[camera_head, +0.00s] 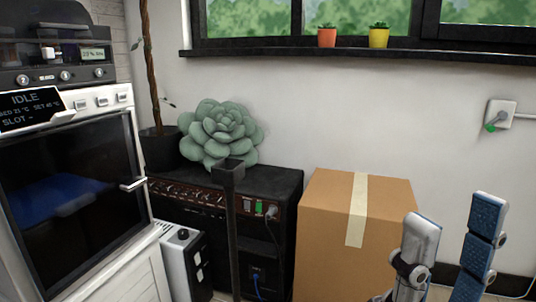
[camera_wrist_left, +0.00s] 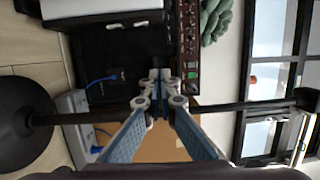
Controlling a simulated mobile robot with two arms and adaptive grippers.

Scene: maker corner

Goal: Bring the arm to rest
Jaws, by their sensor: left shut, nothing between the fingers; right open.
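My right gripper (camera_head: 453,220) is in the lower right of the head view. Its two blue-and-grey fingers point up and stand apart, with nothing between them. It is in front of the wall, just right of the cardboard box (camera_head: 330,235). My left gripper (camera_wrist_left: 160,78) shows only in the left wrist view, where its blue-padded fingers meet at the tips, shut and empty. Behind it in that view are the black amplifier-like unit (camera_wrist_left: 130,55) and part of the box. My left arm is not in the head view.
A white machine with a dark door (camera_head: 75,195) stands at the left. A dark post (camera_head: 232,235) rises before the black unit, which bears a large succulent (camera_head: 220,130). Small red (camera_head: 326,38) and yellow (camera_head: 378,38) pots stand on the windowsill. A wall socket (camera_head: 498,114) is at right.

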